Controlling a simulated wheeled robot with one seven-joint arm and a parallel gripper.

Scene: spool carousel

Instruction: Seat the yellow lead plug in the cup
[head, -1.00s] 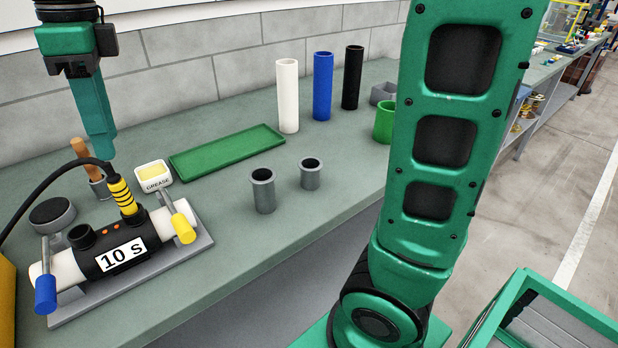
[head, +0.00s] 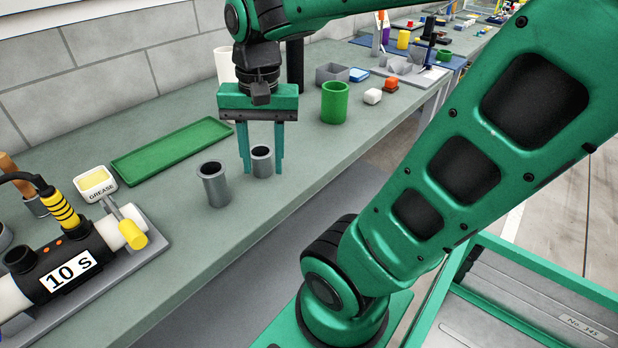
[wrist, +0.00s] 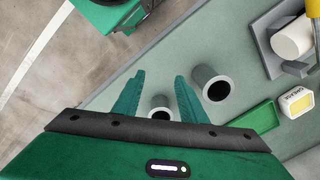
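The black-and-yellow banded plug (head: 62,208) stands on the black fitting marked "10 S" (head: 68,273), with a black lead curving from its top. An open dark cup (head: 18,258) rises from the same fitting to its left. My gripper (head: 262,170) is open, pointing down, well right of the plug. Its fingers are on either side of the smaller grey cylinder (head: 262,161); I cannot tell whether they touch it. In the wrist view the fingers (wrist: 160,74) are spread, with that cylinder (wrist: 160,102) showing between them. The plug is out of the wrist view.
A taller grey cylinder (head: 214,184) stands just left of my gripper. A grease tub (head: 95,184), a green tray (head: 172,151) and a yellow-capped lever (head: 133,232) lie further left. A green cup (head: 334,102) and a grey box (head: 332,73) stand to the right. The bench front is clear.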

